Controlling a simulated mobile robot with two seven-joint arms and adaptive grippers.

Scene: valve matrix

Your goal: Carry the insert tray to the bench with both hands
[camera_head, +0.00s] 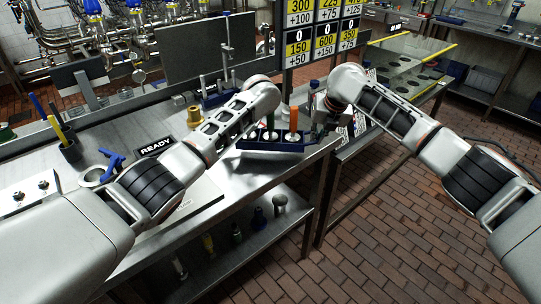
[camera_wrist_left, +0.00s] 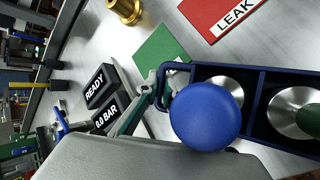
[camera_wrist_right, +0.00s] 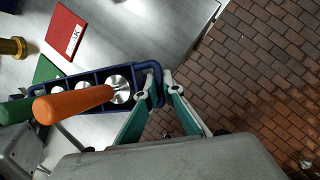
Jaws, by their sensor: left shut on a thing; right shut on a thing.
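The insert tray (camera_head: 262,146) is dark blue with compartments, at the right end of the steel bench (camera_head: 215,172). In the left wrist view the tray (camera_wrist_left: 256,90) carries a blue-topped insert (camera_wrist_left: 206,116) and a green one (camera_wrist_left: 309,119). In the right wrist view the tray (camera_wrist_right: 92,78) shows an orange handle (camera_wrist_right: 73,103) and a green one (camera_wrist_right: 15,111). My left gripper (camera_wrist_left: 160,92) is shut on the handle at one end. My right gripper (camera_wrist_right: 158,82) is shut on the handle at the other end. I cannot tell whether the tray touches the bench.
A red LEAK card (camera_wrist_left: 218,14) and a green card (camera_wrist_left: 160,52) lie near the tray. A READY block (camera_head: 156,146) and a brass fitting (camera_head: 194,116) stand on the bench. Brick floor (camera_head: 400,220) lies beyond the bench's right edge. A second bench (camera_head: 405,62) stands behind right.

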